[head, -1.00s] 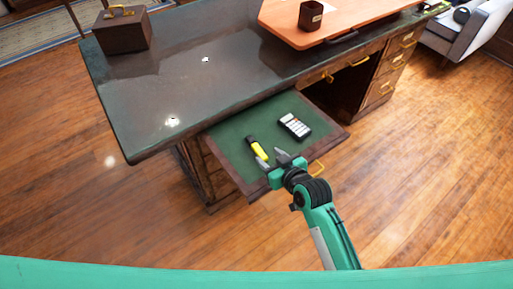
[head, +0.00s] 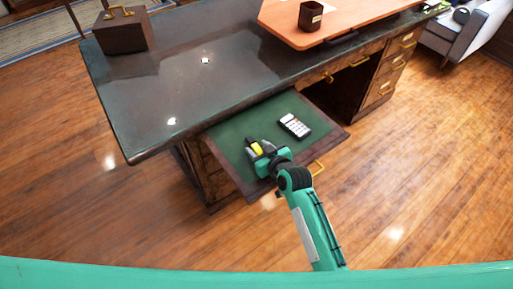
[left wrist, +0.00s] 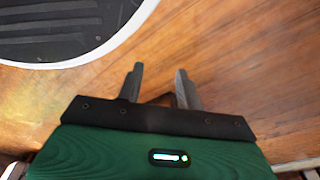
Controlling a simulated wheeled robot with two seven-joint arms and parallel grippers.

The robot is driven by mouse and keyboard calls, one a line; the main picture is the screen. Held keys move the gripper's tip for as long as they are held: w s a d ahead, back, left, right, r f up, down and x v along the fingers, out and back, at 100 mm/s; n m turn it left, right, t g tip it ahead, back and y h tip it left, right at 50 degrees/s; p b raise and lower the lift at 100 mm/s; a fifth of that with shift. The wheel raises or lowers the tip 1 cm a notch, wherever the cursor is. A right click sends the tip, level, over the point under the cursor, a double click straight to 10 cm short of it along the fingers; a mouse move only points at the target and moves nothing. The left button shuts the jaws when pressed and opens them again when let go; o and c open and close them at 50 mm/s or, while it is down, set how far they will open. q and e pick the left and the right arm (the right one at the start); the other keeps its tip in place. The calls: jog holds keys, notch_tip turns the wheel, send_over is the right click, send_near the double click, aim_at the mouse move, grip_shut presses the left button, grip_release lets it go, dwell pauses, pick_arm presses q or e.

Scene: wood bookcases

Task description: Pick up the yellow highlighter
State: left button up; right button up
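The yellow highlighter (head: 254,147) with a black end lies in the open green-lined drawer (head: 228,133) of the desk, near the drawer's front left. My right gripper (head: 259,148) is over the highlighter, with its fingers apart on either side of it. Whether the fingers touch it cannot be told, and the gripper hides the near part of the highlighter. My left gripper (left wrist: 160,85) shows in the left wrist view, with its fingers apart and nothing between them, above the wooden floor. It is not seen in the head view.
A black and white calculator (head: 295,126) lies in the drawer, right of the highlighter. The dark desk top (head: 170,85) overhangs the drawer's back. A brown box (head: 123,30) and a dark pen cup (head: 311,15) stand on the desk. The floor in front is clear.

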jog(key=c, duration=0.8)
